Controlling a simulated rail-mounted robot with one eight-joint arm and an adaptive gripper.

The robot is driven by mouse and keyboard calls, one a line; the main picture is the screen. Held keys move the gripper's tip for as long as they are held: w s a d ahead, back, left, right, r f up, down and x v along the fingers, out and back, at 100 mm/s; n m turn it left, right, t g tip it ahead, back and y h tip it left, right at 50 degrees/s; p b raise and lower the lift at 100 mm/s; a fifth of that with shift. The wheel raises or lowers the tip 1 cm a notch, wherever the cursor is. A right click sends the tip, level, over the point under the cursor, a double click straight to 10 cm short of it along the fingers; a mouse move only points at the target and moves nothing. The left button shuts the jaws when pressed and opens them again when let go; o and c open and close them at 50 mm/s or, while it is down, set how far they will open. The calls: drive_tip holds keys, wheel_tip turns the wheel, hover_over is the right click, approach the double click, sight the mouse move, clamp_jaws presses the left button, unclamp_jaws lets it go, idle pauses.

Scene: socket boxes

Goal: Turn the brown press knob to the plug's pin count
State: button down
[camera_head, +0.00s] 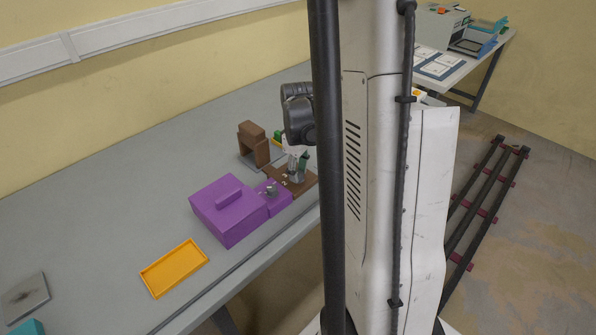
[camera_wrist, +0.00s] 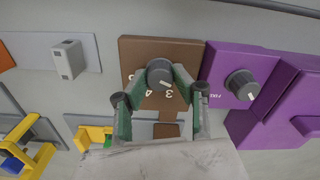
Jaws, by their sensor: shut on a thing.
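The brown press has a tall block (camera_head: 262,151) and a flat brown panel (camera_wrist: 134,52) carrying a round grey knob (camera_wrist: 159,72). Pale digits, among them a 3 and a 4, are printed along the knob's lower side in the wrist view. The knob has a short pale mark on its lower part; which digit it points at I cannot tell for sure. My gripper (camera_wrist: 160,82) has its green-padded fingers shut on both sides of this knob. In the head view, my gripper (camera_head: 294,171) is over the brown panel. I cannot make out a plug or its pins.
A purple box (camera_head: 228,208) stands beside the press, with its own grey knob (camera_wrist: 242,84). An orange tray (camera_head: 175,267) lies nearer the table's front edge. In the wrist view, a grey block (camera_wrist: 68,60) and a yellow bracket (camera_wrist: 42,157) are to the left.

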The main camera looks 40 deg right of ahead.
drive_tip(key=m+b, duration=0.2)
drive_tip(key=m, duration=0.2)
drive_tip(key=shift+f, duration=0.1)
drive_tip(key=shift+m+b, duration=0.8)
drive_tip(key=shift+m, duration=1.4)
drive_tip(key=c, duration=1.4)
unclamp_jaws()
drive_tip(key=shift+r, duration=0.25)
wheel_tip(320, 180, up, 12)
drive_tip(key=shift+f, duration=0.1)
